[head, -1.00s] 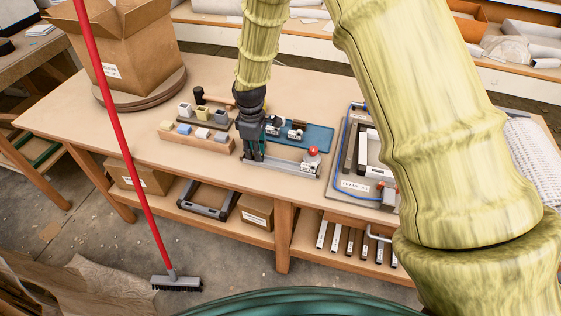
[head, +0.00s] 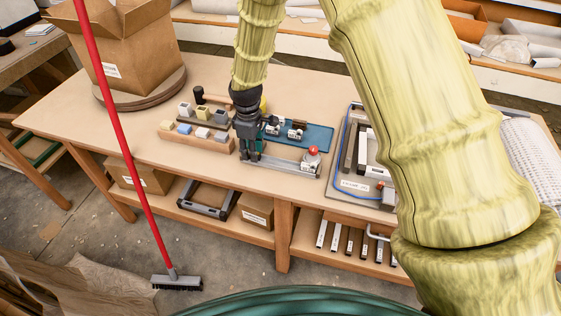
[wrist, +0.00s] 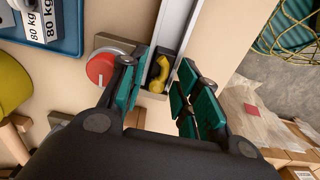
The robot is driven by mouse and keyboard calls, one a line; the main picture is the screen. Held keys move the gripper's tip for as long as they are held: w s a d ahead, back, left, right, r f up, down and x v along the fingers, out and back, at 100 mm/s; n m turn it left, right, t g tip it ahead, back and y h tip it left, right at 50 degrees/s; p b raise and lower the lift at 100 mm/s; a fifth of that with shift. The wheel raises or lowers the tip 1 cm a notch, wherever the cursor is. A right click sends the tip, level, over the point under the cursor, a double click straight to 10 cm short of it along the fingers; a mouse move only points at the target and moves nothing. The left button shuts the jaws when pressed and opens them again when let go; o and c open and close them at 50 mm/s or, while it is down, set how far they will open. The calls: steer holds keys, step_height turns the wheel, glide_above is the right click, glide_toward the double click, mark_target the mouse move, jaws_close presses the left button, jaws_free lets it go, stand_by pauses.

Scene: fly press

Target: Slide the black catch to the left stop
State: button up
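The grey metal rail (head: 290,169) lies along the front edge of the bench; it also runs up the wrist view (wrist: 178,28). My gripper (head: 250,156) is low over the rail's left part. In the wrist view my gripper's (wrist: 162,72) green-padded fingers are apart, one on each side of the rail. Between them is a small black part (wrist: 167,62) in the rail, likely the catch, with a curved yellow piece (wrist: 157,76) over it. I cannot tell whether a finger touches it. The fingers hide the catch in the head view.
A red knob (head: 313,149) stands at the rail's right end. Behind the rail is a blue tray (head: 318,134) with weights. A wooden block (head: 196,141) with coloured pieces is left of my gripper, and a framed fixture (head: 345,185) is at right.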

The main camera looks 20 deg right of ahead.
steer(key=shift+r, duration=0.1)
steer(key=shift+r+p, duration=2.8)
steer(key=shift+r, duration=0.65)
